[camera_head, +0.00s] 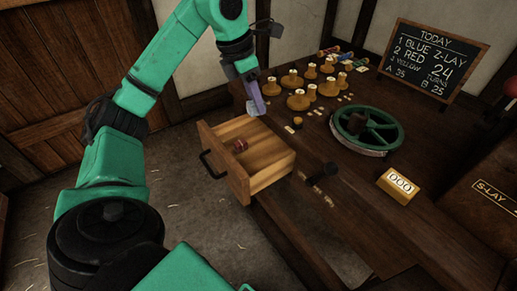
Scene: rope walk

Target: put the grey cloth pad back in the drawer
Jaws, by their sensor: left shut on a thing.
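The grey cloth pad (256,108) shows as a small pale patch at the tip of my left gripper (255,100). My left gripper is shut on it and points down, close to the back edge of the open drawer; the fingers hide part of the pad. I cannot tell whether the pad touches the table. The wooden drawer (268,152) is pulled out from the bench, with a dark handle on its front. A small reddish spool-like thing (240,146) lies inside it, and much of its floor is bare. My right gripper is not in view.
The dark bench (325,152) carries several wooden bobbins (298,100), a green wheel (367,128), a yellow counter block (397,186) and a chalkboard (436,58). A dark crank-like piece (321,174) sits at the bench's front edge, right of the drawer. Open floor lies before the drawer.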

